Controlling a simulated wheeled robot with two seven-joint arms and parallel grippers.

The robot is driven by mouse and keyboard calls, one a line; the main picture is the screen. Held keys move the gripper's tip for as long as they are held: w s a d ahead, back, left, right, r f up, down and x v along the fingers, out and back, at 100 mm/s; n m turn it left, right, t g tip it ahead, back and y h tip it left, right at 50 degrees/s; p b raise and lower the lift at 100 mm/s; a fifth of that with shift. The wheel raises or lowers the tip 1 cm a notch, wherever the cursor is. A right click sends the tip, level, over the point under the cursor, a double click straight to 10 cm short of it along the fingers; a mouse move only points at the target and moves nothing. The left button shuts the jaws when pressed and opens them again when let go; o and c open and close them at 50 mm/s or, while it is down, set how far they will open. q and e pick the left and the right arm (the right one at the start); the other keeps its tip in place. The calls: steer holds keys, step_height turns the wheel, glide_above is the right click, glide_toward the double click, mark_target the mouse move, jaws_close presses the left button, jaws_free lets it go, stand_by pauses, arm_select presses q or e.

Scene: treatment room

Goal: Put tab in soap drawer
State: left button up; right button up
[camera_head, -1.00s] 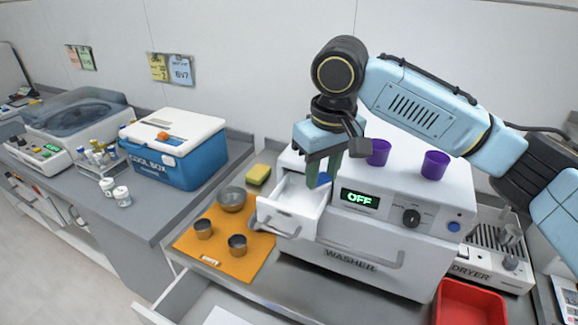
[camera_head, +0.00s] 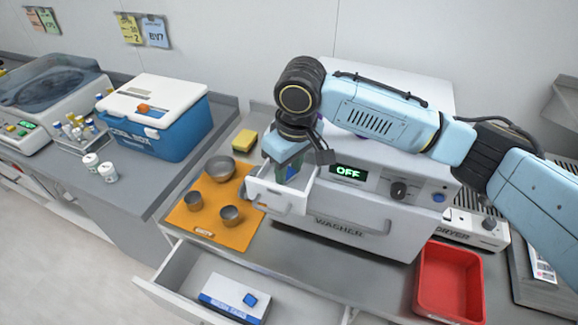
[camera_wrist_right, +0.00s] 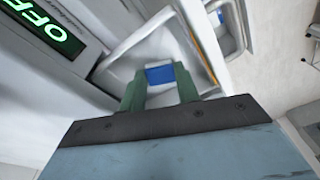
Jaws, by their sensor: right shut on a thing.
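The white soap drawer (camera_head: 277,198) of the washer (camera_head: 340,232) is pulled out, left of the display reading OFF. In the right wrist view the drawer (camera_wrist_right: 150,47) shows beyond my fingers. My right gripper (camera_head: 288,177) points down at the drawer opening, its fingertips low and partly hidden by the drawer walls. In the right wrist view its green fingers (camera_wrist_right: 160,82) are shut on a small blue tab (camera_wrist_right: 160,74). Whether the tab touches the drawer floor cannot be told. My left gripper is not in view.
An orange mat (camera_head: 213,214) with metal cups and a bowl (camera_head: 220,168) lies left of the soap drawer. A yellow sponge (camera_head: 244,141) is behind it. A red bin (camera_head: 449,280) stands at the right. A cool box (camera_head: 160,118) stands on the left counter.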

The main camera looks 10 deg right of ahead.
mark_target(294, 185)
steer(key=shift+f, duration=0.25)
steer(key=shift+f, duration=0.1)
steer(key=o, duration=0.9)
steer(key=r, duration=0.8)
steer(key=s+r+b, duration=0.1)
steer(key=r, duration=0.3)
steer(key=shift+s+d+r, duration=0.1)
steer(key=shift+d, duration=0.3)
